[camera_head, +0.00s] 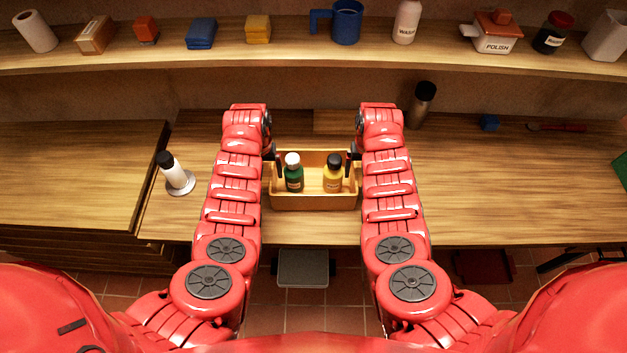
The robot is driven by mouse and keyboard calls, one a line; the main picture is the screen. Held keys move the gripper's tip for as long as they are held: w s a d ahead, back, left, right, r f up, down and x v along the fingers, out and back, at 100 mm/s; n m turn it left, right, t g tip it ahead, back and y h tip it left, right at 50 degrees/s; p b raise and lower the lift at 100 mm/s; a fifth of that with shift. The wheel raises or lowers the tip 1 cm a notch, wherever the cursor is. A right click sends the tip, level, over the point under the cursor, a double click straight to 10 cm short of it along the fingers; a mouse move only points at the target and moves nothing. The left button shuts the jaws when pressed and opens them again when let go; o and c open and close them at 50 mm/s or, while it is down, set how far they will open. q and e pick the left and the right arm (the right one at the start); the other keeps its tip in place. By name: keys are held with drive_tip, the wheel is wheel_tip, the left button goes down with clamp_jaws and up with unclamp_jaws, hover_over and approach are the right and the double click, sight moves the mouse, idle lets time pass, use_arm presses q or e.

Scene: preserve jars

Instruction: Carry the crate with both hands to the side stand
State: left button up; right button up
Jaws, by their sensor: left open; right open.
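A tan wooden crate (314,201) stands on the workbench between my two arms. A green bottle with a white cap (293,176) and a yellow bottle with a dark cap (332,177) stand upright in it. My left gripper (274,160) is open at the crate's left end, and my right gripper (352,160) is open at its right end. My arms partly hide both grippers, and I cannot tell whether the fingers touch the crate. A wooden surface (70,170) at the left may be the side stand; I cannot tell for sure.
A white bottle with a black cap (175,172) stands on a round base left of my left arm. A dark bottle (421,105), a blue block (489,122) and a red tool (556,127) are on the bench (500,190). A shelf (290,55) holds several items.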

use_arm(q)
clamp_jaws()
use_arm(e)
clamp_jaws()
idle(0.4)
